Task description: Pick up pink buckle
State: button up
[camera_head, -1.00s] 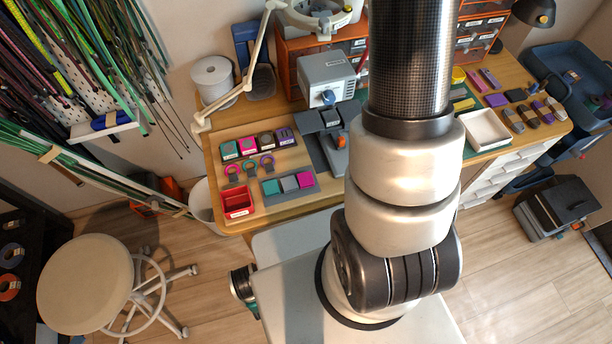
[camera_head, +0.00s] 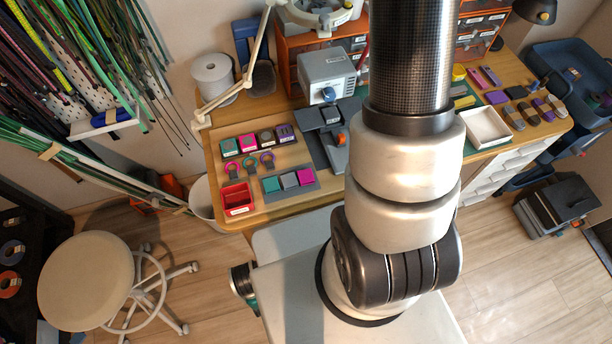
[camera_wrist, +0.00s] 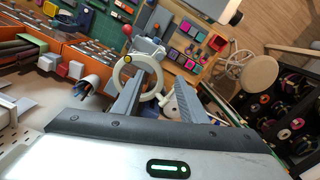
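On the table's left side in the head view, a row of small labelled bins includes one pink bin (camera_head: 248,144). A grey tray (camera_head: 290,192) in front of it carries a teal, a grey and a pink block (camera_head: 305,176). I cannot tell which pink thing is the buckle. Small ring-shaped clasps (camera_head: 250,163) lie between the bins and tray. In the wrist view my gripper (camera_wrist: 160,82) is open, with no object visible held between its fingers. The coloured bins and blocks show small beyond the fingers. My gripper is hidden in the head view behind my arm.
A red box (camera_head: 238,198) stands at the table's front left corner. A grey machine (camera_head: 327,74) and a white spool (camera_head: 213,78) stand behind. A white lamp arm (camera_head: 262,50) rises at the left. A white tray (camera_head: 487,128) lies at right. A stool (camera_head: 85,280) is front left.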

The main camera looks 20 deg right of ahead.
jog(key=shift+o, duration=1.3)
jog(key=shift+f, duration=0.1)
jog(key=shift+o, duration=1.1)
jog(key=s+a+f+m+b, duration=0.2)
jog(key=f+m+b, duration=0.3)
jog(key=f, duration=0.5)
jog(key=s+a+f+m+b, duration=0.2)
jog(key=f+m+b, duration=0.3)
jog(key=f, duration=0.6)
jog(key=shift+b, duration=0.95)
jog(key=m+b, duration=1)
jog(key=m, duration=0.3)
send_over(308, 175)
notch_tip(308, 175, down, 22)
notch_tip(308, 175, down, 11)
jog(key=b, duration=0.3)
jog(key=shift+b, duration=0.4)
jog(key=shift+f+b, duration=1.2)
jog(key=shift+f, duration=1.65)
